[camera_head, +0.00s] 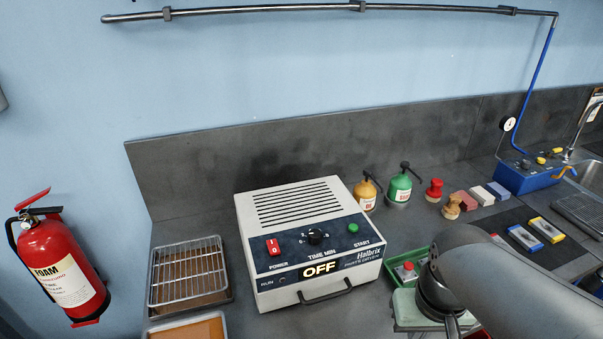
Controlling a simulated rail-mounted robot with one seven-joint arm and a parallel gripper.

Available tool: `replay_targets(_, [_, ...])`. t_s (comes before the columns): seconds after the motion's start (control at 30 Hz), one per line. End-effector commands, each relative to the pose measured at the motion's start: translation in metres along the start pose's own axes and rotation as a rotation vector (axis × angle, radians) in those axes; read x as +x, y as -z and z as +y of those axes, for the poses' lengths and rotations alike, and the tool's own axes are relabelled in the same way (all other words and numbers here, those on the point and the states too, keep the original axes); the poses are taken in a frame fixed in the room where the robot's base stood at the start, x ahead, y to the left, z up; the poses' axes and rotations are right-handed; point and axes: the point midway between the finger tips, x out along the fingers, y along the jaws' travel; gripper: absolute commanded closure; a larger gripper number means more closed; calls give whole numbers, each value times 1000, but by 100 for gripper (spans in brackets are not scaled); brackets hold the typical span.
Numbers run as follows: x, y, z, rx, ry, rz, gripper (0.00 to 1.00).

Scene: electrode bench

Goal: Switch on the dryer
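The dryer (292,210) is a white box with a slotted lid and a dark sloped panel, standing on the grey bench in the head camera view. Its panel carries a red power switch (273,247), a black time knob (315,236) and a green start button (353,228). The display (320,269) reads OFF. A dark handle (326,294) is on its front. My arm comes in from the lower right, and its dark wrist is right of the dryer, apart from it. My gripper's fingers cannot be made out; its opening is hidden.
A wire rack on a tray (187,274) lies left of the dryer. A yellow bottle (365,193) and a green bottle (399,188) stand behind its right side. A green tray (393,262) is beside my wrist. A red extinguisher (62,267) hangs at far left.

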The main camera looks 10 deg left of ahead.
Motion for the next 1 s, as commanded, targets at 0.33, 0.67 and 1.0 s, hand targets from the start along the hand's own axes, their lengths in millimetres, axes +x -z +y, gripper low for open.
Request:
replay_targets(0.33, [-59, 135, -97, -882, -17, -50, 100])
replay_targets(0.67, [-99, 205, -223, -1685, 57, -63, 100])
replay_targets(1.0, [-112, 217, -260, -1931, 98, -50, 100])
